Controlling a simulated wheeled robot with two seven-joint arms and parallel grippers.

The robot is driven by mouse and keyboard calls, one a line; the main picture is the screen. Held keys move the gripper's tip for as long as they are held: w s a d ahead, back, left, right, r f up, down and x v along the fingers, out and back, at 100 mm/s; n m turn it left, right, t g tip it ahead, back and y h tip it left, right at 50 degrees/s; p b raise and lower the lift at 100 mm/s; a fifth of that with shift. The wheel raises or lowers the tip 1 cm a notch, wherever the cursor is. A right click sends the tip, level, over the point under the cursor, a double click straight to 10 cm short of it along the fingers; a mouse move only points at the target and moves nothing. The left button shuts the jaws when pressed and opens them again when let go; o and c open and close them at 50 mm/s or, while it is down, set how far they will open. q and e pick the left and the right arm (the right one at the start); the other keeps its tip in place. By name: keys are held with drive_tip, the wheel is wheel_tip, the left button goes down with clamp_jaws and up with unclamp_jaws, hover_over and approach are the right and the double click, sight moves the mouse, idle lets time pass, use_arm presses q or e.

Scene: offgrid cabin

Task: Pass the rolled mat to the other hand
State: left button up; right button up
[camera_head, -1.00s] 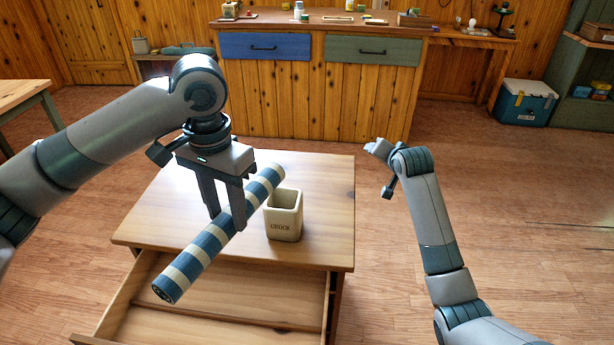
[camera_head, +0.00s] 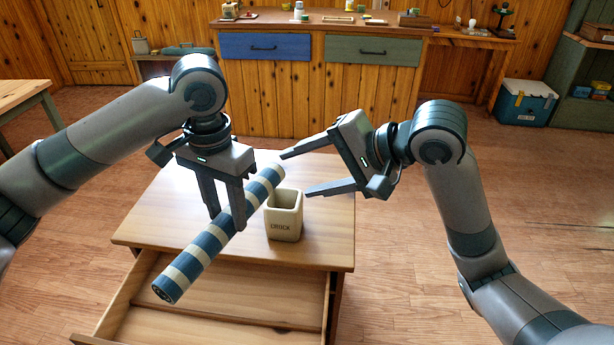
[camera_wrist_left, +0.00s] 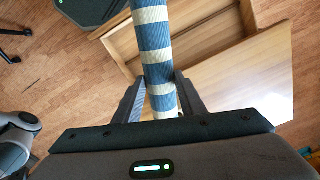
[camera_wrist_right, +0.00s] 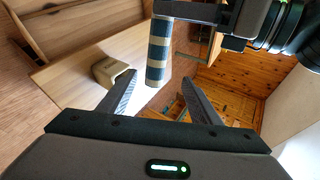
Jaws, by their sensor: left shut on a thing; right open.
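The rolled mat (camera_head: 196,258), striped blue and cream, is held at a slant above the small table, its near end over the open drawer. My left gripper (camera_head: 228,222) is shut on it around the middle; the mat also shows between the fingers in the left wrist view (camera_wrist_left: 155,55). My right gripper (camera_head: 294,174) is open and empty, its fingers pointing left toward the mat's far end, just apart from it. In the right wrist view the mat's end (camera_wrist_right: 159,60) appears ahead, between and beyond the open fingers (camera_wrist_right: 160,98).
A cream crock (camera_head: 284,218) stands on the small table (camera_head: 150,215), just below and right of the mat and near my right gripper's lower finger. The table's drawer (camera_head: 200,318) is open at the front. A cabinet with a blue drawer (camera_head: 265,47) stands behind.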

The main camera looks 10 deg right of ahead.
sight(227, 214)
drive_tip(key=shift+s+a+f, duration=0.1)
drive_tip(key=shift+s+a, duration=0.15)
drive_tip(key=shift+s, duration=0.6)
drive_tip(key=shift+x, duration=6)
drive_tip(key=shift+s+f, duration=0.15)
drive_tip(key=shift+c, duration=0.3)
drive_tip(key=c, duration=1)
use_arm(q)
drive_tip(key=o, duration=1.2)
use_arm(e)
drive_tip(key=shift+c, duration=0.6)
use_arm(q)
wheel_tip(227, 214, up, 12)
